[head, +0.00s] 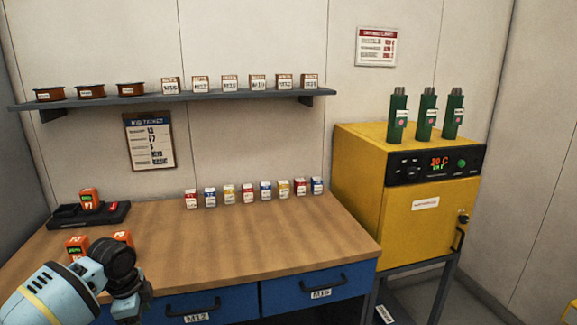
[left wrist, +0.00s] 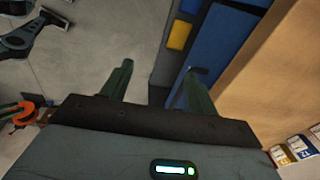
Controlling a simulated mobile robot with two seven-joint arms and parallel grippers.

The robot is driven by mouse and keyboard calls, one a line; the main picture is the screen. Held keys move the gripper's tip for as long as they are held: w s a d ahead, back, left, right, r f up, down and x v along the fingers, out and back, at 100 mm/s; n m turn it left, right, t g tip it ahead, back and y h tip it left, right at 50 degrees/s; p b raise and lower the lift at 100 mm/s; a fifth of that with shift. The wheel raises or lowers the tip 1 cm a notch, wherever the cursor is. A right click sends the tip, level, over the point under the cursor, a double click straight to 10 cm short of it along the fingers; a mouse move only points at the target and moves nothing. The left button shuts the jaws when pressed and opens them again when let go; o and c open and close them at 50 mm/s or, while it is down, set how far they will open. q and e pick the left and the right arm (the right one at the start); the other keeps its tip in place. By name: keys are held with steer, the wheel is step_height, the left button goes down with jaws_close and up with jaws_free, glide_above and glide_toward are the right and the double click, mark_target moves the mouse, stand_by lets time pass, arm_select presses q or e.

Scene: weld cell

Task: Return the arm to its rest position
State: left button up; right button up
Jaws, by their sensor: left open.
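My left arm comes in at the lower left of the head view, in front of the wooden workbench (head: 230,240). Its gripper cannot be made out clearly there. In the left wrist view my left gripper (left wrist: 157,80) has its two green fingers spread apart with nothing between them. Beyond the fingers are the grey floor (left wrist: 110,30) and the bench's blue drawer front (left wrist: 222,45). The gripper is beside the bench front, not over the top. My right gripper is in neither view.
Several small boxes (head: 248,193) line the bench back. Orange devices (head: 78,245) stand near my arm, and another sits on a black charger (head: 66,217). A yellow oven (head: 360,190) with green canisters (head: 427,117) stands right. A shelf (head: 150,101) hangs above. The bench middle is clear.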

arm_select(q)
steer(key=s+d+f+n+t+h, duration=0.2)
steer(key=s+d+f, duration=0.5)
steer(key=d+f, duration=0.3)
steer(key=s+d+f+n+t+h, duration=0.1)
steer(key=s+d+f+n+t, duration=0.15)
steer(key=s+d+f, duration=0.7)
steer(key=s+a+f+n+t, duration=0.1)
steer(key=s+n, duration=0.2)
steer(key=s, duration=0.6)
steer(key=s+a+f+n+t+y, duration=0.1)
steer(key=s+n, duration=0.3)
steer(key=s, duration=0.5)
steer(key=shift+s+a+f+t, duration=0.2)
steer(key=shift+s+a+t, duration=0.1)
steer(key=shift+a+t, duration=0.25)
steer(key=shift+n, duration=0.25)
